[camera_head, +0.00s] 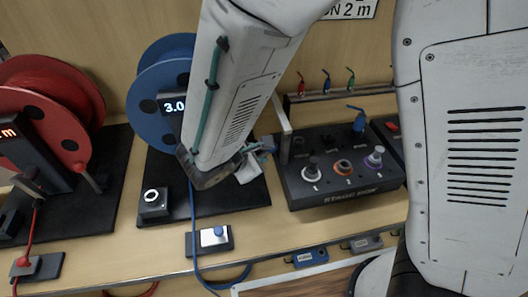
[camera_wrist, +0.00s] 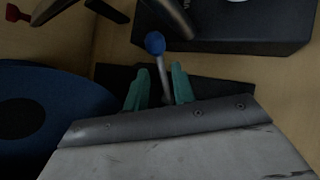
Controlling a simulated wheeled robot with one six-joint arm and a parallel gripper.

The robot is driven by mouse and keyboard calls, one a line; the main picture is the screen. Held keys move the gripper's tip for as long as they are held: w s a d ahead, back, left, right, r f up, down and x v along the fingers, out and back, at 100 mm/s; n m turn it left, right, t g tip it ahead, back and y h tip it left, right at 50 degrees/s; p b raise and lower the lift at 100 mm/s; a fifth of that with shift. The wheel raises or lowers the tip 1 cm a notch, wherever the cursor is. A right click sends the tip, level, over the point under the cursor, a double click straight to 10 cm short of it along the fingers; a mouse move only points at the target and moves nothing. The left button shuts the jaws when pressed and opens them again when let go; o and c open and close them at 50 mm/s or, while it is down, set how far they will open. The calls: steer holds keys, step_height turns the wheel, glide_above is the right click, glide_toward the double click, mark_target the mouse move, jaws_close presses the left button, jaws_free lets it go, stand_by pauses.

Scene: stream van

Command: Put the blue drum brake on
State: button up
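The blue drum (camera_head: 150,100) stands upright on a black base plate, partly hidden behind my arm; its dark blue side also shows at the left of the wrist view (camera_wrist: 75,118). In the wrist view, a brake lever with a grey shaft and a blue ball knob (camera_wrist: 155,43) rises between my gripper's teal fingers (camera_wrist: 160,88). The fingers are apart, one on each side of the shaft, with gaps visible; the knob lies beyond the tips. In the head view my gripper (camera_head: 262,150) is low at the drum's right, and my arm hides much of the lever.
A red drum (camera_head: 50,100) stands at the left. The black stage box (camera_head: 345,185) with several knobs is close at the gripper's right, beside a pale upright post (camera_head: 284,115). A blue cable (camera_head: 192,230) runs down over the wooden bench.

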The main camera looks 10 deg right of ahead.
mark_target(264, 153)
steer(key=x, duration=0.5)
steer(key=shift+c, duration=0.4)
jaws_close()
